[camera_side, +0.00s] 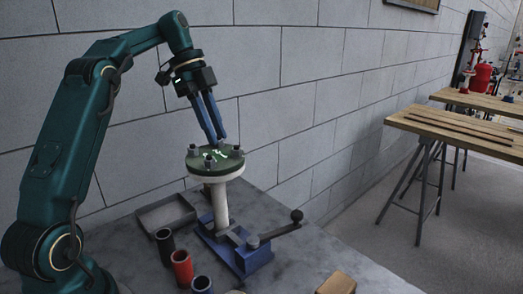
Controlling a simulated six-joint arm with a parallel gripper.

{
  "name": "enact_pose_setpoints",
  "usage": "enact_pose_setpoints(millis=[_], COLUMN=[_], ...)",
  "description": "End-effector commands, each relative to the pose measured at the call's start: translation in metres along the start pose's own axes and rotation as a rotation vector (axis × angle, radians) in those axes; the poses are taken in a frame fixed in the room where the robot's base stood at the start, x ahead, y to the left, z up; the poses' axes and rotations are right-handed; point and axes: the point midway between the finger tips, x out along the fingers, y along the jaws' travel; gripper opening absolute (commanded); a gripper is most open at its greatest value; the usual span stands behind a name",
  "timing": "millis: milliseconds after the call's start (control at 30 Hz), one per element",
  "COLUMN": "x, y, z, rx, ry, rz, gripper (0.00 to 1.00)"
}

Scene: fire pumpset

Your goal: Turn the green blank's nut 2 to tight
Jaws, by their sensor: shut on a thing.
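The green blank (228,165) is a round disc with pale marks on top, lying flat on a pale upright pipe (221,207). Grey nuts show around its rim: one at the left (192,150), one at the front (209,161) and one at the right (237,151). I cannot read which number each has. My gripper (217,141) points down with its long blue fingers at the far side of the blank. The fingers are close together, shut on a nut there, which they largely hide. How tight it sits cannot be seen.
A blue vise (240,259) holds the pipe, and its black-knobbed lever (278,232) sticks out right. A grey tray (166,214), a black cup (165,246), a red cup (182,268) and a blue-rimmed cup (202,285) stand left. A wooden block (337,284) lies front right. A block wall is behind.

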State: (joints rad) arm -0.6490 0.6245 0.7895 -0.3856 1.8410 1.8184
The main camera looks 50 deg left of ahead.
Motion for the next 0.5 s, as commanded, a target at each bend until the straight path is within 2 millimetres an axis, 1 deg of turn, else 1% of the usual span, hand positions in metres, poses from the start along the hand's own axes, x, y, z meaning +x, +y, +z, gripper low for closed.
enact_pose_setpoints(millis=[467, 500], x=[-0.0003, -0.0002], y=[-0.0004, -0.0003], z=[0.0006, 0.0006], rx=[0.014, 0.014], ry=[-0.003, -0.003], rz=[0.004, 0.004], gripper=[0.0, 0.27])
